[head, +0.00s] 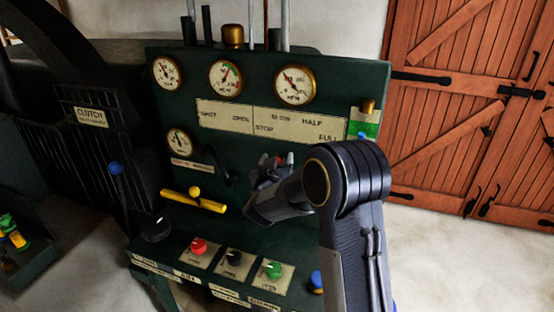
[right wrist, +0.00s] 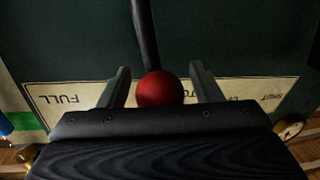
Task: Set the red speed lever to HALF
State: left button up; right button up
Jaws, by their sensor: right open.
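The red ball knob (right wrist: 160,89) of the speed lever sits between the two fingers of my right gripper (right wrist: 160,84) in the right wrist view. The fingers are apart, one on each side of it. The lever's dark rod (right wrist: 146,35) runs up from the knob. In the head view my right gripper (head: 272,172) is at the panel, below the label plate (head: 293,126) reading STOP, SLOW, HALF and FULL. It hides most of the lever there, so I cannot tell its exact setting. My left gripper is out of view.
The dark green panel (head: 330,80) carries several gauges. A yellow handle (head: 195,201) and a dark lever (head: 229,178) are left of my right gripper. Red (head: 199,247), black (head: 234,258) and green (head: 273,269) knobs sit below. A blue-topped lever (head: 116,169) stands at left.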

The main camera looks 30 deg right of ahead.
jog(key=shift+c, duration=0.3)
grip_shut()
jog(key=shift+s+d+b, duration=0.1)
jog(key=shift+b, duration=0.25)
jog(key=s+d+m+b, duration=0.4)
jog(key=m+b, duration=0.1)
jog(key=b, duration=0.3)
jog(key=shift+s+h+b, duration=0.35)
jog(key=shift+s+h, duration=0.05)
jog(key=shift+r, duration=0.1)
jog(key=shift+o, duration=0.3)
grip_release()
